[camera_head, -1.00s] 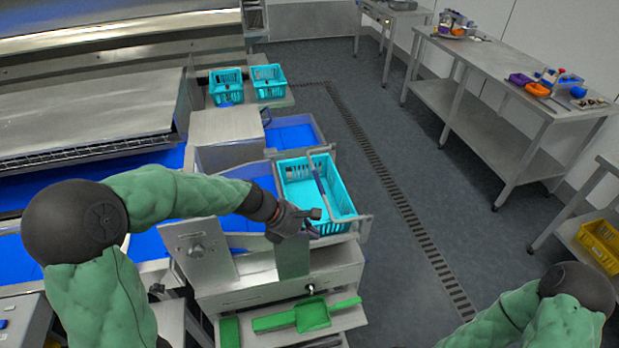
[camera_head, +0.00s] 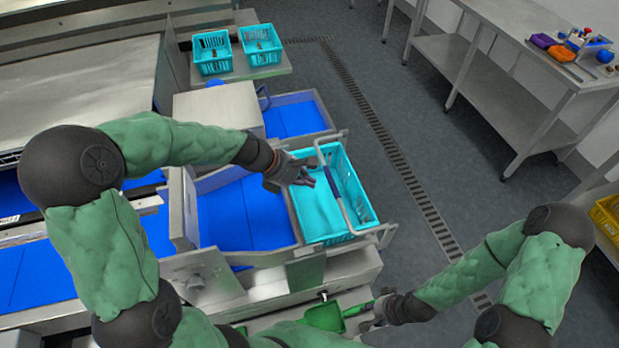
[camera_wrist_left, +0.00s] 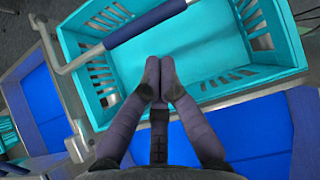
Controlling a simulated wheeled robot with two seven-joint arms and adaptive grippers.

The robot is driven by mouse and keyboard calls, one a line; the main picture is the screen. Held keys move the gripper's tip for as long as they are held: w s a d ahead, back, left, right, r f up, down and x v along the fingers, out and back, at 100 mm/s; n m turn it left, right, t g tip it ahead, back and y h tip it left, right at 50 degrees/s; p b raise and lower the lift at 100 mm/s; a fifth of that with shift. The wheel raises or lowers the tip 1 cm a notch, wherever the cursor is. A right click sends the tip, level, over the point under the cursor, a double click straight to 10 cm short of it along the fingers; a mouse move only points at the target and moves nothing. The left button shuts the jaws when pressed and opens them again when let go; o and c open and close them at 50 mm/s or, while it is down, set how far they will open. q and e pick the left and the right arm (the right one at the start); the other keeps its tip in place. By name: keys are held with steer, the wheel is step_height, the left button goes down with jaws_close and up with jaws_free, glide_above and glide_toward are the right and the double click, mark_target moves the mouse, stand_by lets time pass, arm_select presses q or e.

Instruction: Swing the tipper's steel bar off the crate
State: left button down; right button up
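The turquoise crate (camera_head: 368,205) sits in the tipper's steel cradle, and its visible floor is empty. The steel bar (camera_head: 327,168), with a dark blue sleeve, lies across the top of the crate. In the left wrist view the bar's sleeve (camera_wrist_left: 146,22) crosses above the crate (camera_wrist_left: 240,95). My left gripper (camera_head: 308,180) is over the crate's left side, beside the bar. In the left wrist view its fingertips (camera_wrist_left: 160,72) are together with nothing between them, apart from the bar. My right gripper (camera_head: 377,312) is low at the front; its fingers are too small to read.
A green scoop (camera_head: 325,316) lies on the front shelf, close to my right gripper. Blue belt (camera_head: 240,215) lies left of the crate. Two more turquoise crates (camera_head: 212,52) stand behind. A steel table (camera_head: 520,65) is at the right, with open floor between.

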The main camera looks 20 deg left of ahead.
arm_select(q)
steer(key=b+x, duration=0.2)
steer(key=x, duration=0.6)
steer(key=shift+b, duration=0.35)
steer(key=shift+w+d, duration=0.1)
